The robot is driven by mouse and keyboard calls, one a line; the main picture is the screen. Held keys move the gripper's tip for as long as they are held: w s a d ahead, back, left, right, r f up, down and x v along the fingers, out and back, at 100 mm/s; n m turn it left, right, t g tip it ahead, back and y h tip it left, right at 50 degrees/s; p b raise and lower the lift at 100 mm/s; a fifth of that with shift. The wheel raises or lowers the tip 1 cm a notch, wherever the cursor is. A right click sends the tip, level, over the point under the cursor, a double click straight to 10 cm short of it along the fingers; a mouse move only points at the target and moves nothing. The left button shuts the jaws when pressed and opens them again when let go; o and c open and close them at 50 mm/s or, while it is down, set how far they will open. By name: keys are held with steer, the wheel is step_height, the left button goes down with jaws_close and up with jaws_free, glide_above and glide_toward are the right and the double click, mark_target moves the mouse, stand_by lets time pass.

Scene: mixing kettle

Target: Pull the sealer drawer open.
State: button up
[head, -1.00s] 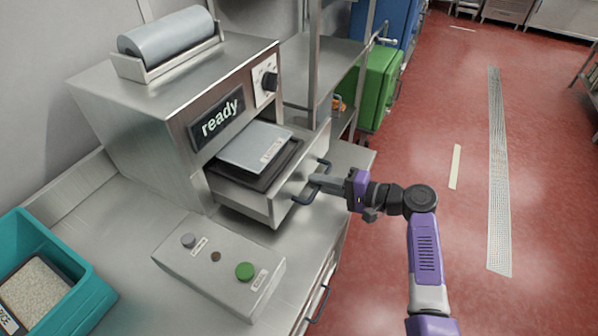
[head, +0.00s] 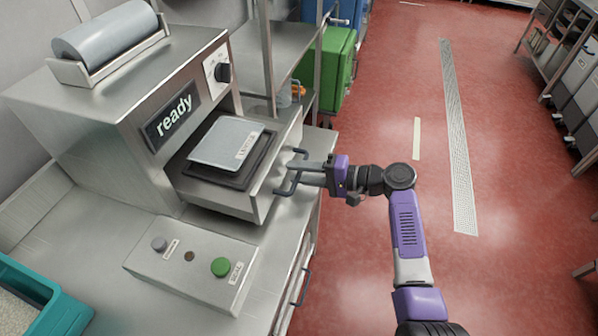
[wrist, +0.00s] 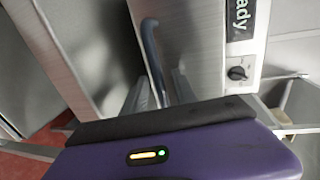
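The sealer drawer (head: 232,199) stands pulled out of the steel sealer (head: 110,110), with its front panel well clear of the housing. A grey pack with a label (head: 228,142) lies on a dark plate inside it. The drawer's dark bar handle (head: 284,192) is on the front panel. My gripper (head: 303,172) reaches it from the right, with its fingers at the middle of the bar. In the wrist view the handle (wrist: 149,40) runs down between my two fingers, which are close on either side. The fingertip contact itself is partly hidden.
A control box (head: 190,270) with a green button sits on the counter in front of the sealer. A teal bin (head: 45,305) is at lower left. A green container (head: 332,68) stands behind. The red floor (head: 385,110) to the right is open.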

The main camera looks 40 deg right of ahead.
steer(key=b+v, duration=0.1)
steer(key=v, duration=0.6)
steer(key=shift+s+d, duration=0.25)
steer(key=shift+s, duration=0.1)
stand_by(0.4)
